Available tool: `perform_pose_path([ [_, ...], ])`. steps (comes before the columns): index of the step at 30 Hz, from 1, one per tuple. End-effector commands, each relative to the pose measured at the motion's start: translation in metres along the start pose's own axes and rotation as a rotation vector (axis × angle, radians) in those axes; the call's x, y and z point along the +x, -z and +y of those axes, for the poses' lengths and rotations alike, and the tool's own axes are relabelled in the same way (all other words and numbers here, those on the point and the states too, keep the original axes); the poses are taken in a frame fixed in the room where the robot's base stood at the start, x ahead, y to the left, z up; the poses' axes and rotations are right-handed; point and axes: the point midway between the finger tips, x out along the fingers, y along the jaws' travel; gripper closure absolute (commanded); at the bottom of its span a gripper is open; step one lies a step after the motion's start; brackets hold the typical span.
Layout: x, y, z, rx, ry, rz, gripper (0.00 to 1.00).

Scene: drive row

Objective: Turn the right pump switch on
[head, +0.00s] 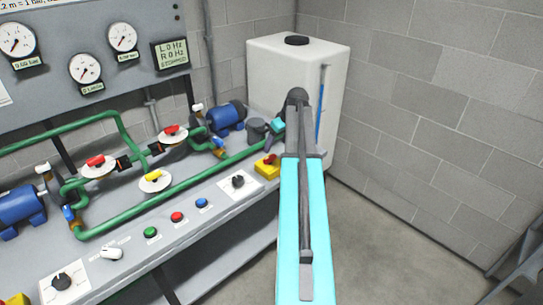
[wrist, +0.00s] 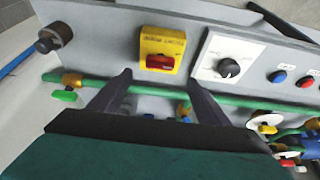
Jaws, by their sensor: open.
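The right pump switch is a yellow box (head: 267,168) with a red handle, on the bench front at the right end of the row. In the wrist view it shows as a yellow box (wrist: 175,41) whose red handle (wrist: 160,62) lies roughly crosswise in the picture. My gripper (wrist: 158,77) is open and empty, its two dark fingers spread toward the switch and apart from it. In the head view my arm hides part of the bench beside the switch. The display (head: 170,53) reads L 0 Hz, R 0 Hz, STOPPED.
A black knob on a white plate (head: 238,181) sits left of the switch, then blue, red and green buttons (head: 176,217). Green pipes (head: 150,210), valves and a blue pump (head: 227,117) lie behind. A white tank (head: 275,75) stands at the back.

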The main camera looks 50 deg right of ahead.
Motion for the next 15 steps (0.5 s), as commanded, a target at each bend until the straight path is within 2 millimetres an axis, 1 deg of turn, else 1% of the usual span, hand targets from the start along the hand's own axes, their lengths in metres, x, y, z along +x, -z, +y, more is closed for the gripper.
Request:
perform_pose_path([
  [15, 0.062, 0.0, 0.0, 0.0, 0.001, -0.001, 0.3],
])
